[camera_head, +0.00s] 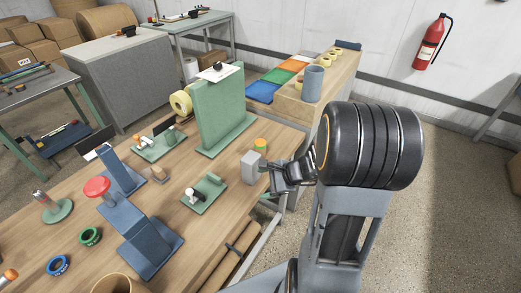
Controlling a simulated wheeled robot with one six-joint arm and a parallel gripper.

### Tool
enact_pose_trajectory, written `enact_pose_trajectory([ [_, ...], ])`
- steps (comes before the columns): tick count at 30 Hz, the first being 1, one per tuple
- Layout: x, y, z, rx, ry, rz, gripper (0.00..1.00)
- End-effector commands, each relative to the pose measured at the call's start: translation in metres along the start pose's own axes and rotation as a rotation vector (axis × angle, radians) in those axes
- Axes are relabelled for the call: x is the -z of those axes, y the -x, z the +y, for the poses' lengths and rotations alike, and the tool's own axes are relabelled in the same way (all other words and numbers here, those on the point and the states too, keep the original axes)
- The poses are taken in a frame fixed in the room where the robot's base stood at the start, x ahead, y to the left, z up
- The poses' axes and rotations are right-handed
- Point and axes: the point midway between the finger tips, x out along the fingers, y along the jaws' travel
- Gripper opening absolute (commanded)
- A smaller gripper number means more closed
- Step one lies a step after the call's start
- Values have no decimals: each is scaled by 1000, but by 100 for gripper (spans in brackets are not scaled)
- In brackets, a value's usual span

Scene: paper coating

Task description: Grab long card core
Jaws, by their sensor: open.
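Long brown card tubes (222,272) lie below the front edge of the workbench, partly hidden by the bench top and its frame. I cannot tell which of them is the long card core. A wider brown card ring or tube (118,285) stands at the bottom edge of the picture, cut off by it. My gripper (268,171) is at the right end of the bench, up and to the right of the tubes and apart from them. It is open, and I see no core between its fingers.
On the wooden bench (70,190) are a green upright panel (222,108), a small green fixture (204,194), a blue stand (148,246), a red-topped post (97,187) and tape rings. A grey block (250,166) is close to my gripper. Floor (460,220) at right is clear.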

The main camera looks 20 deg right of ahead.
Motion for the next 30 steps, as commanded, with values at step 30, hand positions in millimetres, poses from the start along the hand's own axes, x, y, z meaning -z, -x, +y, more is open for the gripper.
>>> enact_pose_trajectory([
  [30, 83, -26, -134, 672, -906, -141, 80],
])
